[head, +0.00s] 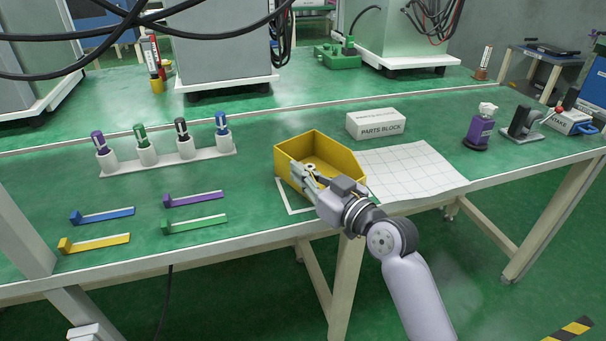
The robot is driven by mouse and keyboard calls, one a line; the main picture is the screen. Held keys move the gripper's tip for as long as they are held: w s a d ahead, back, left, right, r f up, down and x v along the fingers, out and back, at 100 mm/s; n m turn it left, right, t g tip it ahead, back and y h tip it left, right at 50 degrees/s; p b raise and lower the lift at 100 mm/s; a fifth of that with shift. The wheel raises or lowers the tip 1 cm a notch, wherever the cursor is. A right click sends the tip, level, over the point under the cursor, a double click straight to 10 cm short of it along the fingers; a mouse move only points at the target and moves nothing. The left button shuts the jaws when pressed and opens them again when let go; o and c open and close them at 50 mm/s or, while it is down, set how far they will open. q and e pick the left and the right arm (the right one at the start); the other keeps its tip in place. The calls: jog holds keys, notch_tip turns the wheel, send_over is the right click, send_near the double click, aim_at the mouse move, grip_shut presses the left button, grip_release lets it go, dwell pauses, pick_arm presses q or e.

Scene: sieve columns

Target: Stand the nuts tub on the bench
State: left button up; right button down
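The nuts tub is a yellow open bin (290,151) at the middle of the green bench (250,120). A pale ring-shaped nut (311,167) shows inside it. My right gripper (306,177) comes from the front right, with its fingers shut on the tub's near wall. The tub sits over or just above a white outline (293,209) marked on the bench, whose near left corner shows. I cannot tell whether the tub's base touches the bench. The gripper hides part of the near wall. My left gripper is out of view.
A white gridded sheet (415,168) lies right of the tub, with a white parts block box (376,124) behind it. Colored trays (194,198) and a marker rack (190,160) stand to the left. A purple bottle (480,132) stands at the right.

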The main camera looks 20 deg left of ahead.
jog(key=c, duration=2.3)
grip_release()
jog(key=o, duration=0.5)
jog(key=p+v, duration=0.1)
jog(key=v, duration=1.1)
